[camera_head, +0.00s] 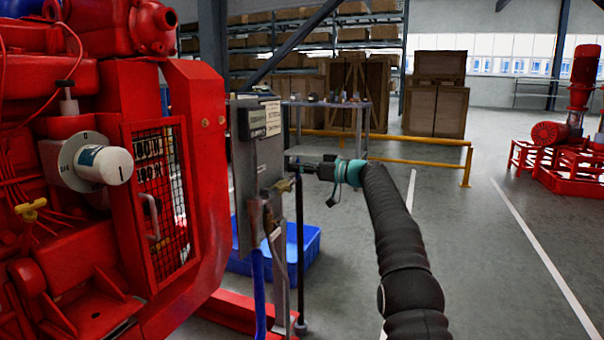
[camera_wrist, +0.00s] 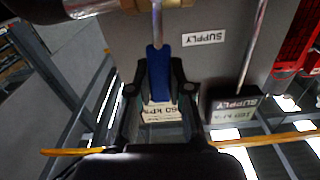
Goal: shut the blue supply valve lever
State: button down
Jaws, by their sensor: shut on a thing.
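The supply valve lever is a metal stem with a blue grip (camera_wrist: 158,72). In the wrist view the stem runs up from the grip to a brass valve body (camera_wrist: 170,4) at the top edge. My gripper (camera_wrist: 158,92) has one dark finger on each side of the blue grip and is shut on it. In the head view my gripper (camera_head: 312,168) is at the right side of the grey panel (camera_head: 246,165), near small brass fittings (camera_head: 283,186). The blue grip cannot be made out in the head view.
The wrist view shows a SUPPLY label (camera_wrist: 204,38) beside the lever and a dark SUPPLY box (camera_wrist: 234,106) to the right. The red pumpset (camera_head: 205,150) stands left of the panel. A blue bin (camera_head: 308,243) lies below. Floor to the right is open, with a yellow rail (camera_head: 430,141) behind.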

jog(key=shift+s+n, duration=0.2)
jog(key=shift+n, duration=0.2)
jog(key=shift+a, duration=0.1)
jog(key=c, duration=1)
grip_release()
jog(key=shift+c, duration=0.2)
jog(key=v, duration=1.2)
